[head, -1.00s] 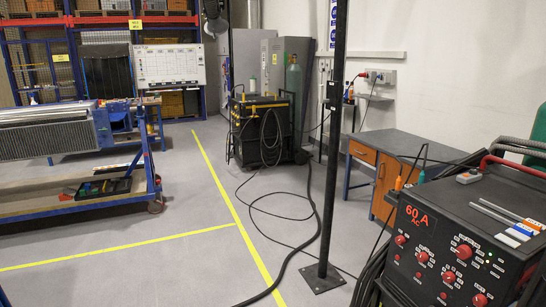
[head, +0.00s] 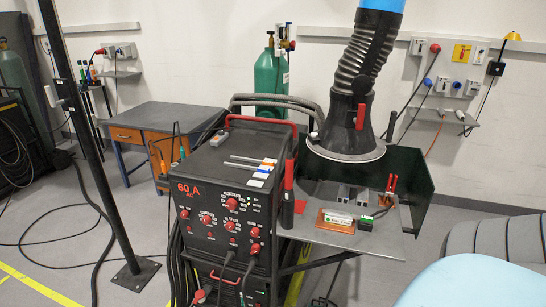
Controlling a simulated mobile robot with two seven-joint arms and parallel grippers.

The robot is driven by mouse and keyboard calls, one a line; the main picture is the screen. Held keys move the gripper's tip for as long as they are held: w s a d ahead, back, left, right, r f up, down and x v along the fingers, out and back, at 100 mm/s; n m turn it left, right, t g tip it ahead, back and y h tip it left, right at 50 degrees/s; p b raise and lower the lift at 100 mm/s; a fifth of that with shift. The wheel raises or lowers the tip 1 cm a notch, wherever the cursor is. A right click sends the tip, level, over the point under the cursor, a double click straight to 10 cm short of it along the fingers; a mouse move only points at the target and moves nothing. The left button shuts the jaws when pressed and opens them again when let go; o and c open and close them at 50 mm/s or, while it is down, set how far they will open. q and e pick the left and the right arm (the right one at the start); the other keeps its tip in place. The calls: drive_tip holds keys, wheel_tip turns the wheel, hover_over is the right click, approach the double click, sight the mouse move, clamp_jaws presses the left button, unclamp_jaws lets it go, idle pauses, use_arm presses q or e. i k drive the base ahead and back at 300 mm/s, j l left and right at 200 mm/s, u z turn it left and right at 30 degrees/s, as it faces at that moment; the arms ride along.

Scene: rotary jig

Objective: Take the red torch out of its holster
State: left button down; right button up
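A red torch (head: 289,174) stands upright in a dark holster (head: 287,214) at the right side of the black welding machine (head: 215,200), in the head view. Its red upper part sticks up out of the holster, and its lower end is hidden inside. Neither of my grippers is in view.
A metal work table (head: 340,240) with a dark green shield (head: 412,185) adjoins the machine on the right. A black extraction hood (head: 345,140) hangs over it. A dark post (head: 100,180) stands on the left. Cables lie on the floor. A pale blue rounded surface (head: 480,282) fills the lower right corner.

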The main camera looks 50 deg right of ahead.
sight(289, 162)
drive_tip(key=z, duration=1.65)
